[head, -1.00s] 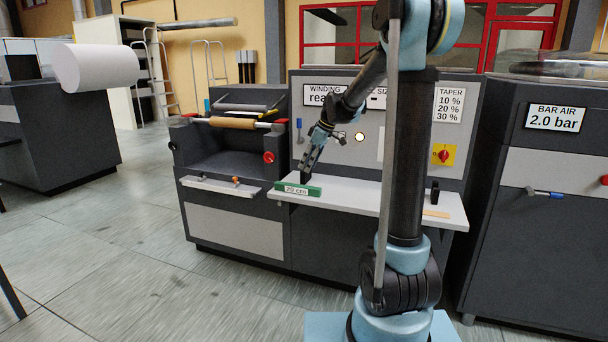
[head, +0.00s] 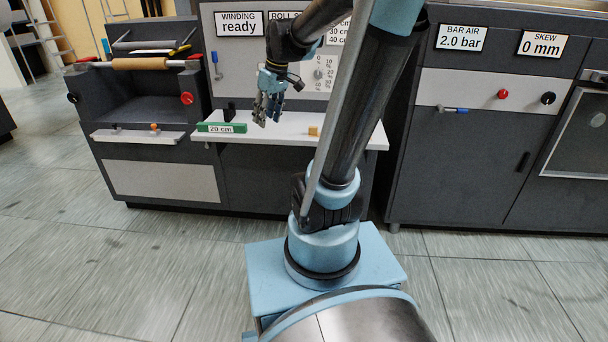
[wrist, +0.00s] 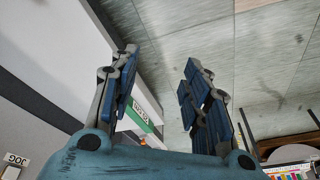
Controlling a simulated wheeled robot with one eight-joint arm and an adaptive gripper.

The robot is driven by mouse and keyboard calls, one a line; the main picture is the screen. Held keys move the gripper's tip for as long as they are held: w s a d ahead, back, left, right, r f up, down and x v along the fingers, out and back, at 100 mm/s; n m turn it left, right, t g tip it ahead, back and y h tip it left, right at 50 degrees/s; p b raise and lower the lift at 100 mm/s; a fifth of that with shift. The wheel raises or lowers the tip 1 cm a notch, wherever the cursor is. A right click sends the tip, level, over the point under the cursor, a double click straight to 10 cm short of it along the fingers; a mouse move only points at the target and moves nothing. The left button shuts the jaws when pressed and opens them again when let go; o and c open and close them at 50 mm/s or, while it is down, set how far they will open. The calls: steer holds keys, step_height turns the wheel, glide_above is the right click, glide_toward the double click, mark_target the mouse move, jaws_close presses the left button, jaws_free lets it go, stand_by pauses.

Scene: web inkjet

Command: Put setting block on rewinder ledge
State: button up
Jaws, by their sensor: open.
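The green setting block (head: 221,128) with a white "20 cm" label lies at the left end of the rewinder's pale ledge (head: 288,128). My gripper (head: 266,120) points down over the ledge, to the right of the block in the head view. Its fingers are spread and nothing is held between them. In the wrist view, my gripper (wrist: 160,62) is open, and the green and white labelled block (wrist: 142,116) shows partly behind the left finger.
A small wooden piece (head: 313,131) lies on the ledge right of my gripper. A black upright piece (head: 229,113) stands behind the block. A roller unit (head: 140,64) stands left, and a dark cabinet (head: 465,160) stands right. Open floor lies in front at left.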

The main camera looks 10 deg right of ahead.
steer(key=s+d+f+m+h, duration=0.1)
steer(key=s+d+f+m, duration=0.2)
steer(key=s+f, duration=0.3)
steer(key=s+d+f+m+h, duration=0.1)
steer(key=s+d+f+m, duration=0.3)
steer(key=s, duration=0.8)
steer(key=shift+s+d+f, duration=0.25)
steer(key=shift+s+f, duration=0.05)
steer(key=shift+f, duration=0.65)
